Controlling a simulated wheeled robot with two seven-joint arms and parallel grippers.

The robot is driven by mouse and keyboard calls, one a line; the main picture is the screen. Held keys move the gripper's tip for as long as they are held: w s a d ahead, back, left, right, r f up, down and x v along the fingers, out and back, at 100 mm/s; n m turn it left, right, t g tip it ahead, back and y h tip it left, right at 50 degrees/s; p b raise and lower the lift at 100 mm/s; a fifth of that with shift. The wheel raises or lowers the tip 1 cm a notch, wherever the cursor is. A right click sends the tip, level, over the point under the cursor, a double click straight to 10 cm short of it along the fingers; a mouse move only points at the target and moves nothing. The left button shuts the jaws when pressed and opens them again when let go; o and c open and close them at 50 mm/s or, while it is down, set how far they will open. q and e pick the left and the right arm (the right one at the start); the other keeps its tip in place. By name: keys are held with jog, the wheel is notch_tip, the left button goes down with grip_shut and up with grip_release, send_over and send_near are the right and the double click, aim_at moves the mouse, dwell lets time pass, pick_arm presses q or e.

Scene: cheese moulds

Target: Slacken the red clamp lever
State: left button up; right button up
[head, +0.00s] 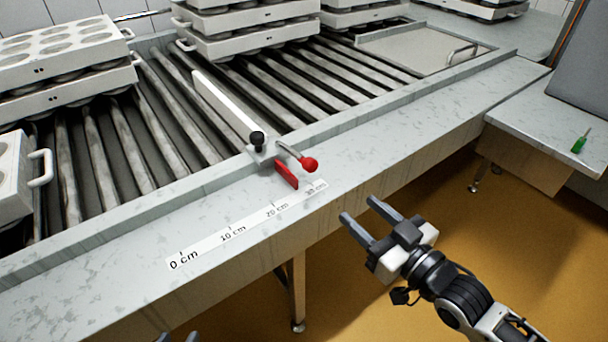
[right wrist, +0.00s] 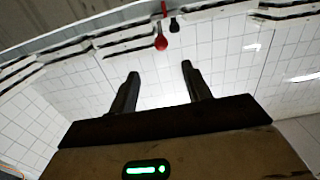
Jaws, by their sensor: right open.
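The red clamp lever (head: 309,164) has a round red knob on a short metal arm, which joins the clamp on the conveyor's front rail. Its red knob also shows in the right wrist view (right wrist: 161,42), ahead of the fingers. A black knob (head: 257,138) tops the clamp beside a white guide bar (head: 225,105). A red pointer plate (head: 287,174) hangs below the lever, near the scale's right end. My right gripper (head: 358,208) is open and empty, in front of and apart from the lever. Only the separated fingertips of my left gripper (head: 178,338) show at the bottom edge.
A scale strip (head: 247,225) marked in cm lies on the rail (head: 110,275). White mould stacks (head: 245,30) stand on the rollers at the back and left. A side table (head: 550,125) at the right holds a green-handled tool (head: 579,145). Space before the rail is clear.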

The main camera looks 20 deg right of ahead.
aim_at(314, 170)
jog(key=x, duration=1.5)
jog(key=shift+w+a, duration=0.2)
jog(key=shift+w, duration=0.15)
